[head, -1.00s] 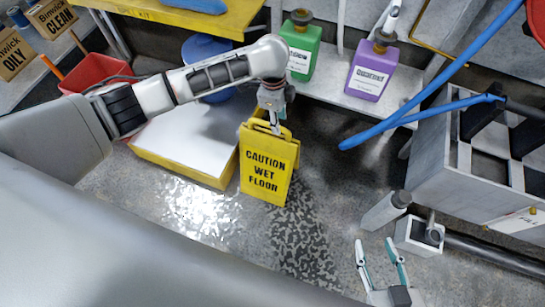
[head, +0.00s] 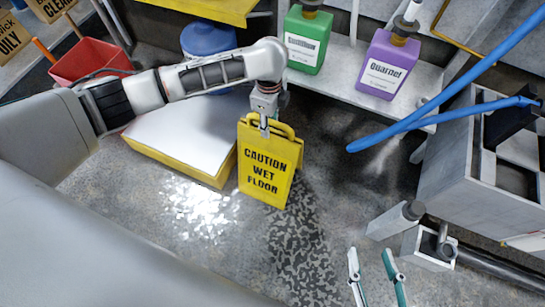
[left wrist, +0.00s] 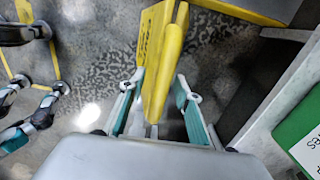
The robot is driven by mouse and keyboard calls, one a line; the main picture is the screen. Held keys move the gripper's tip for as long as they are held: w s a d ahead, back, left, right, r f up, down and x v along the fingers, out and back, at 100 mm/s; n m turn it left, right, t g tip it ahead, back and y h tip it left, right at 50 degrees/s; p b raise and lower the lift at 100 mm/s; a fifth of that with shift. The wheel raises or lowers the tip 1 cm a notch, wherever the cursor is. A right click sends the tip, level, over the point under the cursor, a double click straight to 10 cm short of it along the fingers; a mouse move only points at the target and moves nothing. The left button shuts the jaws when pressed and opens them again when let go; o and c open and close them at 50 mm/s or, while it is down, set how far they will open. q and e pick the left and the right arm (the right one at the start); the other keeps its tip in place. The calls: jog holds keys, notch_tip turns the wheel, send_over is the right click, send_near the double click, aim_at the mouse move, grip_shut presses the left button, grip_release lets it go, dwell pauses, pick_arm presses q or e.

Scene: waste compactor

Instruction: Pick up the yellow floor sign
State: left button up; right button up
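The yellow floor sign (head: 268,165), reading "CAUTION WET FLOOR", stands upright and folded on the floor near the middle of the head view. My left gripper (head: 266,128) points down at its top edge. In the left wrist view, the sign (left wrist: 164,60) runs between the two fingers of my left gripper (left wrist: 160,80), one on each side. The fingers look apart, with some gap to the sign toward their bases; firm contact at the tips is not clear. My right gripper (head: 370,258) is open and empty at the bottom right of the head view.
A white-topped yellow box (head: 180,135) lies just left of the sign. Behind stand a green jug (head: 308,42) and a purple jug (head: 388,65) on a low shelf (head: 345,95). A blue hose (head: 440,105) and grey machine (head: 470,185) are right. Floor in front is clear.

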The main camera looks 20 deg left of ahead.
pick_arm(q)
jog(key=shift+w+r, duration=0.15)
jog(key=shift+r, duration=0.05)
grip_shut()
jog(key=shift+r, duration=0.1)
